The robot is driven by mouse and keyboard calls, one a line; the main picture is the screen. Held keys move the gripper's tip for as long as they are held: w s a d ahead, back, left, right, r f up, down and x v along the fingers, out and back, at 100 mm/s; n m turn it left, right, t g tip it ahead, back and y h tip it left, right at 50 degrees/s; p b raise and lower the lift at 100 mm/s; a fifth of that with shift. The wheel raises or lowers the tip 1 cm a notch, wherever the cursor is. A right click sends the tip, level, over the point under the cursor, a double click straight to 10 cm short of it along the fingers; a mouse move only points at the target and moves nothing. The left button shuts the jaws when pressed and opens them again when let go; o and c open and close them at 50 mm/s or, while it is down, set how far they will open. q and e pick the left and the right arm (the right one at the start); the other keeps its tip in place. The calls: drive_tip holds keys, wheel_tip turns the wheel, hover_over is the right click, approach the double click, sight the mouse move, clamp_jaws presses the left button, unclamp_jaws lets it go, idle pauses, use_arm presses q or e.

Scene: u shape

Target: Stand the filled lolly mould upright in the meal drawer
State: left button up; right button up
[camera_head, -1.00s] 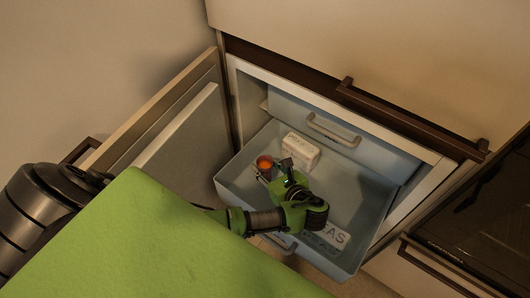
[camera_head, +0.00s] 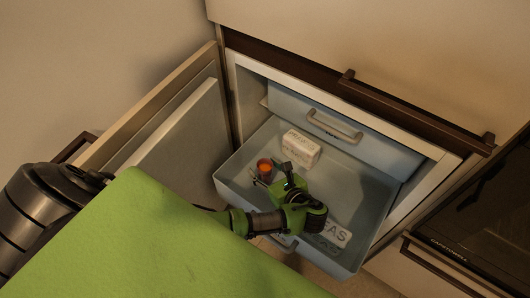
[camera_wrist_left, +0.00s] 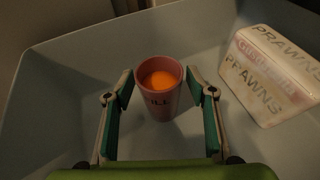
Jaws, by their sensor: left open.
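The lolly mould (camera_wrist_left: 158,87) is a pink cup with orange filling. It stands upright on the floor of the open drawer (camera_head: 345,195), and it also shows in the head view (camera_head: 264,167). My left gripper (camera_wrist_left: 159,110) is open, with one finger on each side of the mould and a visible gap between each finger and the cup. In the head view the left gripper (camera_head: 277,174) reaches into the drawer just beside the mould. My right gripper is not in view.
A white box marked PRAWNS (camera_wrist_left: 272,75) lies right of the mould; it shows in the head view (camera_head: 299,148). A bag marked PEAS (camera_head: 328,235) lies at the drawer's front, partly behind my gripper. A closed drawer (camera_head: 335,130) sits behind. The freezer door (camera_head: 180,130) stands open at left.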

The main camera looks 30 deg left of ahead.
use_arm(q)
drive_tip(key=shift+r, duration=0.15)
drive_tip(key=shift+s+d+r, duration=0.15)
drive_tip(key=shift+d, duration=0.1)
drive_tip(key=p+v, duration=0.2)
drive_tip(key=v, duration=0.3)
drive_tip(key=shift+r, duration=0.1)
drive_tip(key=p+v, duration=0.1)
drive_tip(key=v, duration=0.5)
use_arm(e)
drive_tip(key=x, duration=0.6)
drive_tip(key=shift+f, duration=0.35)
use_arm(q)
drive_tip(key=shift+d, duration=0.15)
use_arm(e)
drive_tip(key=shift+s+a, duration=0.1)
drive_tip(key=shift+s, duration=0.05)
